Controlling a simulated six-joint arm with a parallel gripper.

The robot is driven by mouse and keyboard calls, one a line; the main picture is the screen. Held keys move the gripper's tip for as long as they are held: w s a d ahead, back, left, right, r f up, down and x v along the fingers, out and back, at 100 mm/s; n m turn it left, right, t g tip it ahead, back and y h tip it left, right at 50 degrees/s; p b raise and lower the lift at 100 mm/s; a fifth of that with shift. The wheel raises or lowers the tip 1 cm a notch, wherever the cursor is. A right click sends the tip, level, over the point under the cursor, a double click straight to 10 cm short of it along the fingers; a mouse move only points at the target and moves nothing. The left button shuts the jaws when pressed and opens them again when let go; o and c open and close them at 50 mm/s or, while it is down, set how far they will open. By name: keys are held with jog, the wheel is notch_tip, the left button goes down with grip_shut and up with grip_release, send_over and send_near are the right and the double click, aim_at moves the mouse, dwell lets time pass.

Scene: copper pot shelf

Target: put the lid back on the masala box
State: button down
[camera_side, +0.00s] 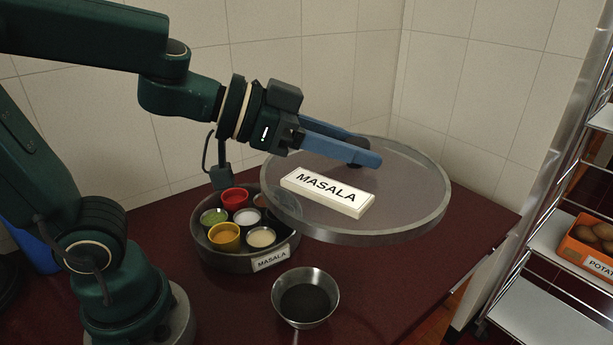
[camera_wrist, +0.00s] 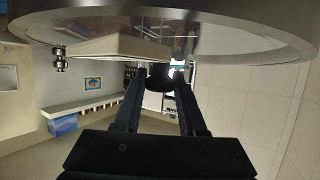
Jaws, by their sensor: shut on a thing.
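The lid (camera_side: 408,190) is a round clear disc with a grey rim, a dark knob (camera_side: 358,160) and a white MASALA label block (camera_side: 327,193). My gripper (camera_side: 367,152) is shut on the lid's knob with its blue fingers and holds the lid tilted in the air, to the right of and above the masala box. The masala box (camera_side: 211,256) is a round dark tin on the table, uncovered, with several small cups of coloured spices inside. The lid's left edge hides part of the box's right side. In the wrist view the lid (camera_wrist: 230,35) fills the top, and the fingers (camera_wrist: 160,82) meet the dark knob.
A steel bowl (camera_side: 305,297) with dark contents stands on the dark red table (camera_side: 400,290), in front of and right of the box. Tiled walls stand behind. A metal shelf rack (camera_side: 540,317) with an orange potato crate (camera_side: 585,257) is at right.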

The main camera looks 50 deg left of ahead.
jog(key=shift+s+d+f, duration=0.1)
jog(key=shift+d+f, duration=0.2)
jog(key=shift+d, duration=0.45)
jog(key=shift+d, duration=0.1)
jog(key=shift+d, duration=0.25)
jog(key=shift+f+n+t, duration=0.15)
jog(key=shift+n+t, duration=0.15)
jog(key=shift+s+f+y, duration=0.1)
jog(key=shift+f+y, duration=0.1)
jog(key=shift+y, duration=0.1)
